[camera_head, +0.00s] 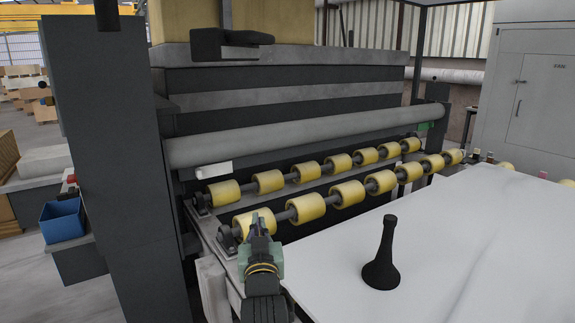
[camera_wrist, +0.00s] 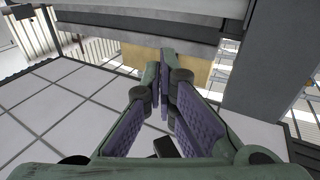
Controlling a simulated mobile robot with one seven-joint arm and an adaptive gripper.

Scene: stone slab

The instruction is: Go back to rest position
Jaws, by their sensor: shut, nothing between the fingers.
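My gripper (camera_head: 259,228) is in the lower middle of the head view, in front of the yellow rollers and left of the white slab (camera_head: 440,240). Its green and purple fingers (camera_wrist: 164,85) fill the middle of the wrist view, with the tips together and nothing between them. A black bell-shaped object (camera_head: 382,257) stands upright on the slab, to the right of my gripper and apart from it.
Yellow rollers (camera_head: 307,208) run in two rows behind my gripper, below a long grey bar (camera_head: 290,137). A dark post (camera_head: 120,180) rises at the left, beside a blue bin (camera_head: 62,220). A grey cabinet (camera_head: 525,95) stands at the back right. Much of the slab is bare.

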